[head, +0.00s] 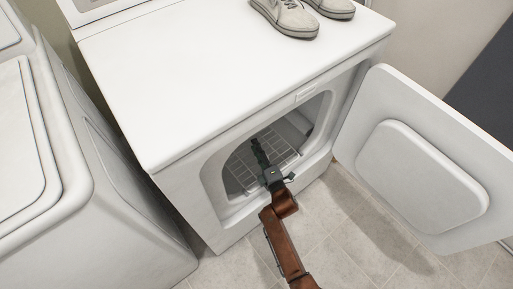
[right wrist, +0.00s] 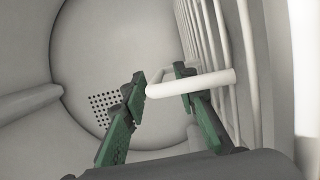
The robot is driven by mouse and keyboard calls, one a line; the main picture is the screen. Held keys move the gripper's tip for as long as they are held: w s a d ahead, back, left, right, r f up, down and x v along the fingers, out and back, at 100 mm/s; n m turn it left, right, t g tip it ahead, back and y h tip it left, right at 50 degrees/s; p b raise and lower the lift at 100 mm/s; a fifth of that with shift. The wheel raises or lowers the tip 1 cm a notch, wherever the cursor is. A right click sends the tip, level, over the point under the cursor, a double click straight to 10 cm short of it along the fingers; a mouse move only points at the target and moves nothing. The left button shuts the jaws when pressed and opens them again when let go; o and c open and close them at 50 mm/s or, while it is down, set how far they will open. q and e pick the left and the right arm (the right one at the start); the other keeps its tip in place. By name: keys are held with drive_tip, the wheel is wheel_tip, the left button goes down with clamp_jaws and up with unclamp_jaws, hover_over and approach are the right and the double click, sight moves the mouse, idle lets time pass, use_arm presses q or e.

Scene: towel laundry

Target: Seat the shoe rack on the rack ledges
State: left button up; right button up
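The shoe rack (head: 240,172) is a white wire rack lying inside the dryer opening in the head view. In the right wrist view its parallel bars (right wrist: 205,42) run along the upper right. My right gripper (head: 257,143) reaches through the opening, over the rack. In the right wrist view its green fingers (right wrist: 158,92) stand apart. A white rack bar (right wrist: 215,80) crosses the right finger, and its bent end lies between the fingertips. I see no firm grip on it. The rack ledges cannot be made out, so I cannot tell whether the rack touches them. My left gripper is out of view.
The dryer door (head: 425,150) stands wide open on the right of the opening. A pair of light shoes (head: 288,17) sits on the dryer top (head: 215,75). A white washer (head: 75,190) stands at the left. The tiled floor in front is clear.

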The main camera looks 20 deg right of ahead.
drive_tip(key=shift+s+f, duration=0.1)
drive_tip(key=shift+f, duration=0.1)
drive_tip(key=s, duration=0.8)
drive_tip(key=s+d, duration=0.1)
drive_tip(key=s, duration=0.2)
drive_tip(key=shift+s+d+r, duration=0.1)
drive_tip(key=shift+s, duration=0.3)
